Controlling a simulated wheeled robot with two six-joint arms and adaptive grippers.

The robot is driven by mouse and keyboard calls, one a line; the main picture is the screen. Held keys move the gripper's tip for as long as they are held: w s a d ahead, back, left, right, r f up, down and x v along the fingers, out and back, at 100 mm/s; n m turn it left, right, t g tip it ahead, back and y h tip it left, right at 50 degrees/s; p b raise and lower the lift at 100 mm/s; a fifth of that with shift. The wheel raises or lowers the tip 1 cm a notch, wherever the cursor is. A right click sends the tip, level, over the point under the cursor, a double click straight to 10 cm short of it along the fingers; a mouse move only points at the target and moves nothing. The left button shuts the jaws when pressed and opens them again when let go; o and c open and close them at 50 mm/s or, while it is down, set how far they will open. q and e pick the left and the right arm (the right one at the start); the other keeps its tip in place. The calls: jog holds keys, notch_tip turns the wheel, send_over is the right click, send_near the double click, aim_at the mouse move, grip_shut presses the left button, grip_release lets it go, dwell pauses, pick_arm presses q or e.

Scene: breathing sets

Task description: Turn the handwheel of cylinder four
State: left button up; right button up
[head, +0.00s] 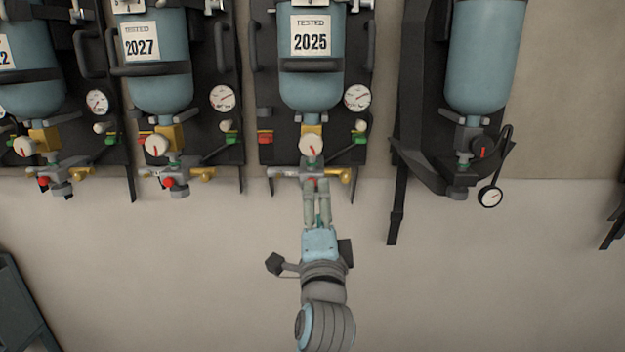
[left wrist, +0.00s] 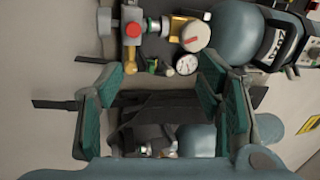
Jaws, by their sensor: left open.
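The cylinder marked 2025 (head: 310,75) hangs third from the left on a black backplate. Its number tag is cut off at the top edge. Its handwheel (head: 312,145), round and cream with a red mark, sits below the cylinder beside a yellow block. My left gripper (head: 315,182) is open and just below this handwheel, its tips overlapping the valve parts in the picture. In the left wrist view a handwheel (left wrist: 195,37) shows above and right of the open, empty fingers (left wrist: 160,78). No finger is around it. My right gripper is out of view.
A red knob (head: 307,168) and brass fittings (head: 338,175) are close to the fingertips. A gauge (head: 357,97) is at the upper right. Neighbouring sets hang left, including the 2027 cylinder (head: 158,60), and one right (head: 484,55). The wall below is mostly bare.

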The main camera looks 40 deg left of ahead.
aim_at(310, 147)
pick_arm(q)
jog(key=w+a+r+n+p, duration=0.1)
jog(key=w+a+r+n, duration=0.1)
jog(key=n, duration=0.4)
jog(key=w+a+r+n+y, duration=0.1)
jog(key=w+a+r+n, duration=0.2)
jog(key=n, duration=0.3)
jog(key=w+a+r+n+p, duration=0.1)
jog(key=w+a+r+n, duration=0.2)
jog(key=n, duration=0.3)
jog(key=shift+w+a+r+n+t+y+p, duration=0.15)
jog(key=shift+a+r+n+t+y+p, duration=0.15)
jog(key=shift+t, duration=0.1)
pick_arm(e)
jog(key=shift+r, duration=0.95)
pick_arm(q)
jog(key=shift+c, duration=0.4)
